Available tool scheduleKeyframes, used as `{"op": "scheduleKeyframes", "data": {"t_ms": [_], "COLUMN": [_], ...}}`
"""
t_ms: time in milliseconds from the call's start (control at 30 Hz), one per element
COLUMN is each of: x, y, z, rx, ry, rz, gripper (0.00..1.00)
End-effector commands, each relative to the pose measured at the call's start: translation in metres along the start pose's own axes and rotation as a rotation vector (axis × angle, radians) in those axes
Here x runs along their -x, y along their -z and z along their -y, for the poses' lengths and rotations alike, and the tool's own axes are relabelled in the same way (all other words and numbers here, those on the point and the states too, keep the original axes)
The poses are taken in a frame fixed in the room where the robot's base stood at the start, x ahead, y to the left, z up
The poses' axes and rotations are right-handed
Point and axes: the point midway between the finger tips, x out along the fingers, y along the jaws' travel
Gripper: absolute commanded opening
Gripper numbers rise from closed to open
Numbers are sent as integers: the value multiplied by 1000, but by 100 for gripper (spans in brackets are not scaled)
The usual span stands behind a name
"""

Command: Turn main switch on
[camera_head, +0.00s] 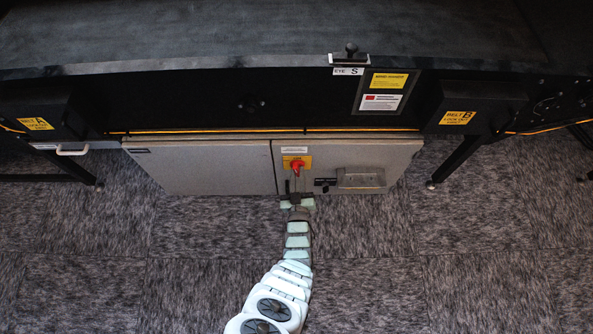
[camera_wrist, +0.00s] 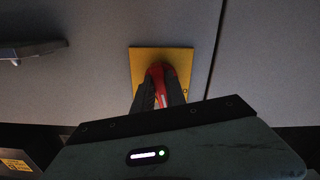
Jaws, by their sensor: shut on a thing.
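The main switch is a red rotary handle (camera_head: 297,166) on a yellow plate (camera_head: 290,161), on the front of a grey cabinet (camera_head: 210,165) under the machine. My gripper (camera_head: 297,184) reaches up to it from below. In the wrist view, the red handle (camera_wrist: 158,78) stands in front of the yellow plate (camera_wrist: 145,62). The two dark fingers of my gripper (camera_wrist: 158,92) are on either side of the handle and shut on it. The fingers hide the lower part of the handle. Its exact angle is hard to tell.
A grey box (camera_head: 361,178) juts from the cabinet to the right of the switch. Yellow-labelled boxes marked BELT A (camera_head: 35,123) and BELT B (camera_head: 458,118) hang at the left and right. The carpeted floor (camera_head: 420,280) is clear around my arm.

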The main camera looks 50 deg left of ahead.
Motion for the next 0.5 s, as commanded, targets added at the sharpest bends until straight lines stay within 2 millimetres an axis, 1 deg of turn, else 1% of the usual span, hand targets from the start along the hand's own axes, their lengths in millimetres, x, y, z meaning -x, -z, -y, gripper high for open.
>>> {"op": "scheduleKeyframes", "data": {"t_ms": [33, 333, 500], "x": [1, -1, -1], "y": [-6, -3, -1], "z": [3, 2, 2], "rx": [-41, -260, -346], "ry": [6, 4, 2], "rz": [18, 13, 5], "gripper": [0, 0, 0]}}
